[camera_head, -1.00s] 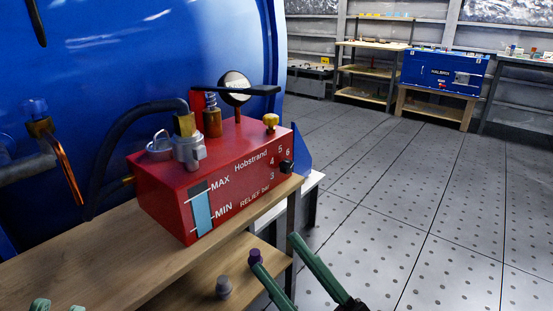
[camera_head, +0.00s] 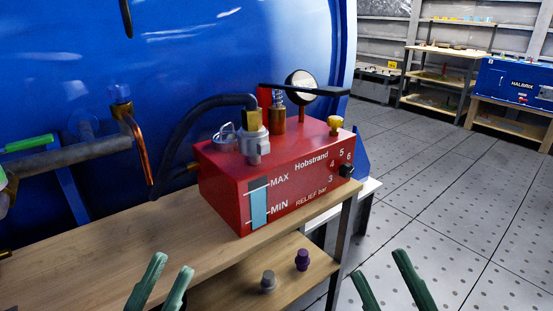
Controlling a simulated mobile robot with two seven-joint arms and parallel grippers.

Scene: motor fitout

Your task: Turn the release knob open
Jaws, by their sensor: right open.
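The red hydraulic unit (camera_head: 300,185) stands on the wooden bench top. A yellow knob (camera_head: 335,125) sits on its top at the right rear corner. A black knob (camera_head: 346,170) is on its front face by the numbers 3 to 6. I cannot tell by label which one is the release knob. My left gripper (camera_head: 172,266) is at the lower left, in front of the bench, with a gap between its fingers and nothing in it. My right gripper (camera_head: 378,266) is at the lower right, open and empty, below and in front of the unit. Neither gripper touches the unit.
A grey knob-like part (camera_head: 268,283) and a purple one (camera_head: 302,260) stand on the lower shelf (camera_head: 325,262). A gauge (camera_head: 300,87), a black lever (camera_head: 325,91) and a hose (camera_head: 180,125) rise around the unit. Open floor (camera_head: 440,210) lies to the right.

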